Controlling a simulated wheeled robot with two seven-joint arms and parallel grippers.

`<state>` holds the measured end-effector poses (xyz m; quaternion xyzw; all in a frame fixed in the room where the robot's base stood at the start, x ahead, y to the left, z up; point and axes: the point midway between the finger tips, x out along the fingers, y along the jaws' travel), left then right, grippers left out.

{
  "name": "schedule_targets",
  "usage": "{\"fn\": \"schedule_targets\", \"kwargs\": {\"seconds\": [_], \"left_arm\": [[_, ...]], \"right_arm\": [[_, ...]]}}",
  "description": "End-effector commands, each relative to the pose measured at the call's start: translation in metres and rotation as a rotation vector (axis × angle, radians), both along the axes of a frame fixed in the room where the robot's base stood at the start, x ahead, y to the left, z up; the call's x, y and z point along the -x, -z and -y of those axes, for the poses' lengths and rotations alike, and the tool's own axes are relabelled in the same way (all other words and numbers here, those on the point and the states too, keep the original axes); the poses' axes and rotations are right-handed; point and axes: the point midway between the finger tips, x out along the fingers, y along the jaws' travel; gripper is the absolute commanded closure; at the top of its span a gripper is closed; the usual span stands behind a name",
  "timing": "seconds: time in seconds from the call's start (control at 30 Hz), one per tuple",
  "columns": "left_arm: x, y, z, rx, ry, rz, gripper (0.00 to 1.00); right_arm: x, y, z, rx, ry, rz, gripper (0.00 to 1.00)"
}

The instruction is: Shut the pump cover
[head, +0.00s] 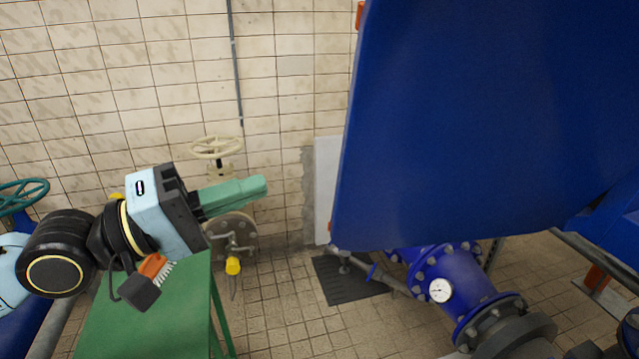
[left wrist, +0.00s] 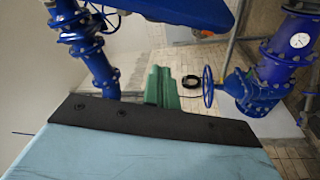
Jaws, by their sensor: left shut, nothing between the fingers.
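The pump cover appears to be the large blue panel (head: 470,110) that fills the upper right of the head view, raised above the blue pump pipework (head: 440,275). A blue sheet at the top of the left wrist view (left wrist: 185,10) looks like the same cover. My left gripper (head: 262,187) is left of the cover's edge, apart from it, with its green fingers shut and empty, pointing right. Its fingers also show in the left wrist view (left wrist: 162,85). The cover's hinge is not clear in these views. My right gripper is not in view.
A green table (head: 140,330) stands below my left arm, with an orange brush (head: 153,266) seen over it. A cream handwheel (head: 216,148) and a round flange (head: 233,240) are by the tiled wall. A blue handwheel (left wrist: 208,86) shows in the wrist view. Tiled floor (head: 290,320) is open between.

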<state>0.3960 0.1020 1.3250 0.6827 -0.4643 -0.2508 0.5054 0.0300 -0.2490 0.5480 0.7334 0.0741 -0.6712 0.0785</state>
Motion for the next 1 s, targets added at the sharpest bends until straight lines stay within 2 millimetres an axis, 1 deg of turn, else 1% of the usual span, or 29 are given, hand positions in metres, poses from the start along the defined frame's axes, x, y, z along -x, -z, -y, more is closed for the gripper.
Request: {"fn": "schedule_targets", "kwargs": {"seconds": [0.03, 0.23, 0.47, 0.73, 0.77, 0.8, 1.0], "left_arm": [[-0.002, -0.005, 0.004, 0.002, 0.002, -0.003, 1.0], [-0.009, -0.008, 0.017, 0.005, -0.004, -0.004, 1.0], [-0.023, -0.011, 0.044, 0.006, -0.003, 0.0, 1.0], [-0.043, -0.016, 0.083, 0.004, -0.004, 0.002, 1.0], [-0.042, -0.015, 0.086, 0.002, -0.003, 0.001, 1.0], [-0.035, -0.01, 0.085, 0.0, -0.003, -0.004, 1.0], [-0.016, -0.002, 0.087, 0.001, -0.004, 0.0, 1.0]], "right_arm": [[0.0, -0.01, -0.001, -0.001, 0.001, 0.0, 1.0], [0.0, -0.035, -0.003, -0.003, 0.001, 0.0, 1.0], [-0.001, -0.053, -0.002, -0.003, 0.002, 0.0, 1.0], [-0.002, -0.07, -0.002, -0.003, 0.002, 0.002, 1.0], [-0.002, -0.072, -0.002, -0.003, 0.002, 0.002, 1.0], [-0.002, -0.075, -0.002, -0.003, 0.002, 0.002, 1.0], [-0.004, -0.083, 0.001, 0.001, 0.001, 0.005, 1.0]]}}
